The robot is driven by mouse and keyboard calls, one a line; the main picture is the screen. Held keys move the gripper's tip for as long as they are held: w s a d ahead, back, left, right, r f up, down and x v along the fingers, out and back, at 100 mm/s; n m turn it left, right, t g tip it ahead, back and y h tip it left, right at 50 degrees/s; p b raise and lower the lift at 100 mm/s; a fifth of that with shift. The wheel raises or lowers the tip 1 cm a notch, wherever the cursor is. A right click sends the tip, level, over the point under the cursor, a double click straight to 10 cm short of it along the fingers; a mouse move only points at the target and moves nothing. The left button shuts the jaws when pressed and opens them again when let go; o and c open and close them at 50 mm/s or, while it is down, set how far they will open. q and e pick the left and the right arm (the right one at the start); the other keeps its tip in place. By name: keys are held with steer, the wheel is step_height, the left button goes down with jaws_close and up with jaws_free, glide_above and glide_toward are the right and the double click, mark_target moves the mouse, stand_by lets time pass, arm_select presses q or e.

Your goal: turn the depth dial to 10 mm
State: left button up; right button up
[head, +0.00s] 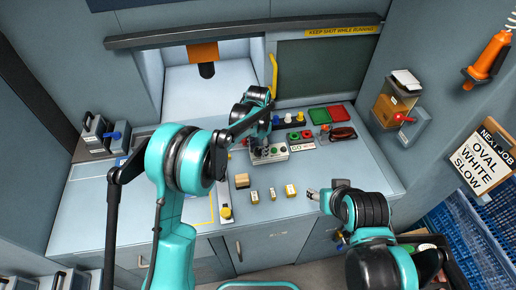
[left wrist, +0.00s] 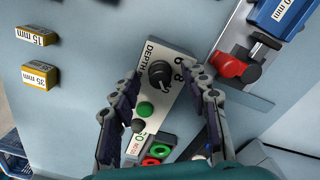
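The depth dial (left wrist: 159,73) is a black knob on a light panel marked DEPTH, with the figures 6 and 8 beside it in the left wrist view. I cannot tell which figure it points at. A green button (left wrist: 145,109) and a dark knob sit below it on the panel. My left gripper (left wrist: 164,100) is open, its fingers on either side of the panel and apart from the dial. In the head view my left gripper (head: 262,143) is over the control box (head: 281,151) and hides the dial. My right gripper (head: 314,193) hangs at the counter's front edge, too small to read.
A red clamp (left wrist: 228,66) and a blue block (left wrist: 283,15) are near my right finger. Red and green trays (head: 318,116) stand behind.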

mark_target(258, 150)
arm_select(q)
step_height(258, 150, up, 12)
stand_by(0.6)
stand_by(0.4)
steer(key=s+a+r+n+t+b, duration=0.1)
steer(key=s+a+r+n+t, duration=0.15)
steer(key=s+a, duration=0.3)
steer(key=s+a+r+n+t, duration=0.1)
steer(key=s+a+r+n, duration=0.1)
steer(key=s+a+r, duration=0.4)
steer(key=s+a+f+n+t, duration=0.2)
steer(key=s+a+f, duration=0.1)
steer(key=s, duration=0.4)
steer(key=s+a+f+n+t+b, duration=0.1)
steer(key=s+a+f+n, duration=0.1)
steer(key=s+f, duration=0.3)
steer(key=s+a, duration=0.1)
steer(key=s, duration=0.2)
steer(key=shift+a+t, duration=0.15)
steer(key=shift+t, duration=0.2)
